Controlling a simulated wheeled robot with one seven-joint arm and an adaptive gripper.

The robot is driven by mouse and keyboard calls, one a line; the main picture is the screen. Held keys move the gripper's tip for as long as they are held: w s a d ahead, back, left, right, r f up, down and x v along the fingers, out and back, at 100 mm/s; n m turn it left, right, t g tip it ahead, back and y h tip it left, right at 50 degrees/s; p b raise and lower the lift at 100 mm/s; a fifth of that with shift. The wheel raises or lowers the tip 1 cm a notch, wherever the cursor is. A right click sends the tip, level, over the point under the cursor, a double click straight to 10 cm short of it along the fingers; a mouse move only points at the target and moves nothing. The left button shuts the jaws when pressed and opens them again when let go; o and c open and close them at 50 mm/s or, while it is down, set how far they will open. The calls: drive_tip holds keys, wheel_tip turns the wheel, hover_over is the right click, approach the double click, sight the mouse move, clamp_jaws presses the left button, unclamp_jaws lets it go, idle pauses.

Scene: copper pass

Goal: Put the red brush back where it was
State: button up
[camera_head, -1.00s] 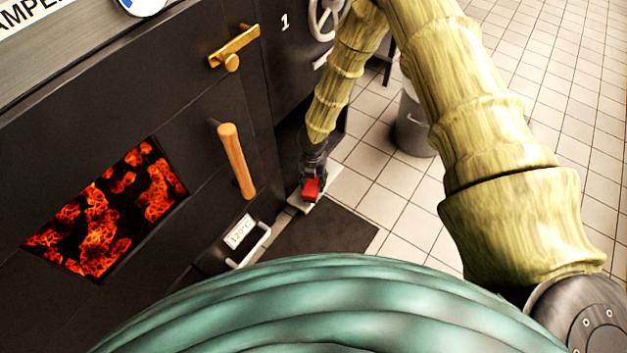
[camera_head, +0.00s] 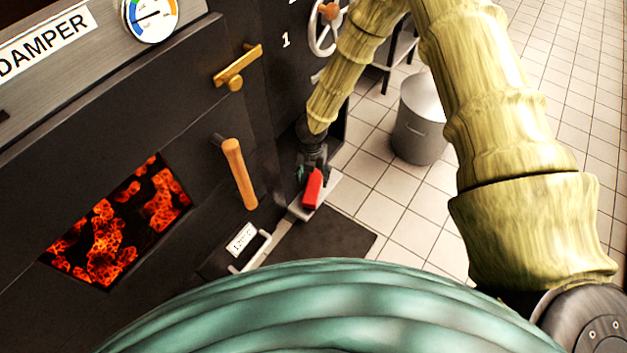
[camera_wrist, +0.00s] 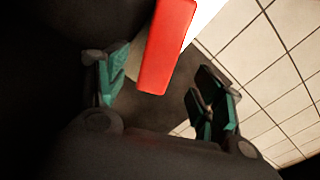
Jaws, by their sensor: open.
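The red brush (camera_head: 312,189) is at a small pale ledge (camera_head: 326,192) low beside the dark oven front; I cannot tell exactly how it rests there. My gripper (camera_head: 313,174) is just above and behind it, pointing down, with its fingers apart. In the wrist view the brush (camera_wrist: 168,45) shows as a red block reaching from the top edge to between the open green-padded fingers of my gripper (camera_wrist: 163,85). A gap shows on both sides of it, and neither finger visibly touches it. The brush's far end is cut off in that view.
The dark oven front (camera_head: 190,110) stands close on the left, with a wooden handle (camera_head: 238,172), a brass latch (camera_head: 237,70) and a glowing window (camera_head: 120,225). A dark mat (camera_head: 320,240) lies below. A grey metal bin (camera_head: 418,120) stands on the tiled floor to the right.

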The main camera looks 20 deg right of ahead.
sight(313, 187)
drive_tip(key=shift+r+p, duration=0.5)
drive_tip(key=shift+r, duration=1.55)
drive_tip(key=s+d+f+n+h, duration=0.1)
drive_tip(key=s+d+f+n, duration=0.2)
drive_tip(key=s+n, duration=0.65)
drive_tip(key=s+d+f+n+h, duration=0.2)
drive_tip(key=s+d+f+n, duration=0.1)
drive_tip(key=s+n, duration=0.7)
drive_tip(key=s+a+r+n+y, duration=0.1)
drive_tip(key=s+a+n+y, duration=0.1)
drive_tip(key=s+n, duration=1.4)
drive_tip(key=n+y, duration=0.1)
drive_tip(key=n, duration=0.5)
drive_tip(key=shift+s+r, duration=0.25)
drive_tip(key=shift+r, duration=0.15)
